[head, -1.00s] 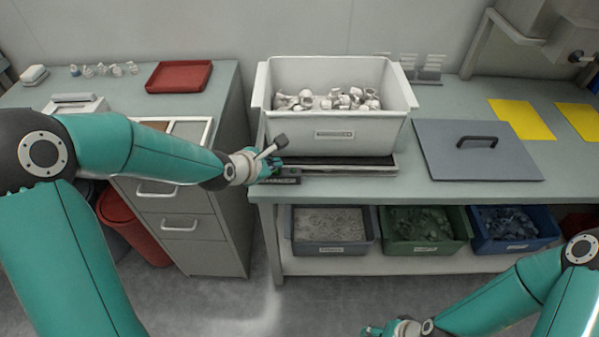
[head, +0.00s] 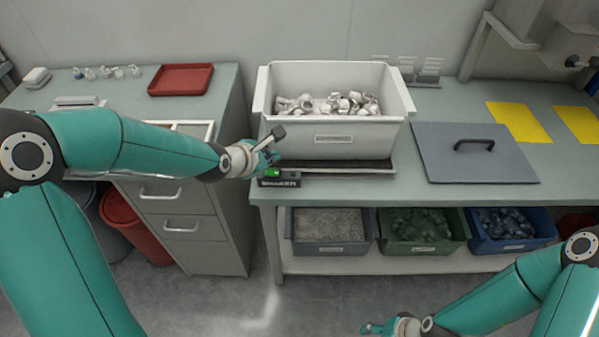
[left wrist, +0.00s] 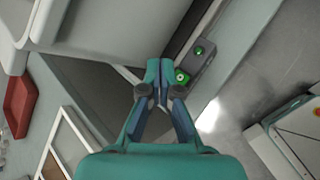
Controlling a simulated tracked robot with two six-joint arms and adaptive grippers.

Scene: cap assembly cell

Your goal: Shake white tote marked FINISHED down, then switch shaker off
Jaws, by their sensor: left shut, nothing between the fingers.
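The white tote (head: 332,137) stands upright on the dark shaker plate (head: 350,166) at the bench's front edge. It holds a pile of white cap pieces (head: 326,104) and has a label on its front, too small to read. The shaker's control box (head: 281,178) sits at the front left of the plate, with a green light showing. In the left wrist view the box (left wrist: 203,50) has two green spots. My left gripper (head: 270,157) is shut and empty, just above and left of the box. My right gripper (head: 370,329) is low at the bottom, too small to read.
A grey lid with a black handle (head: 474,158) lies right of the tote, near yellow mats (head: 519,121). Grey (head: 330,248), green (head: 421,246) and blue (head: 510,246) bins stand on the shelf below. A red tray (head: 180,79) sits on the left cabinet.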

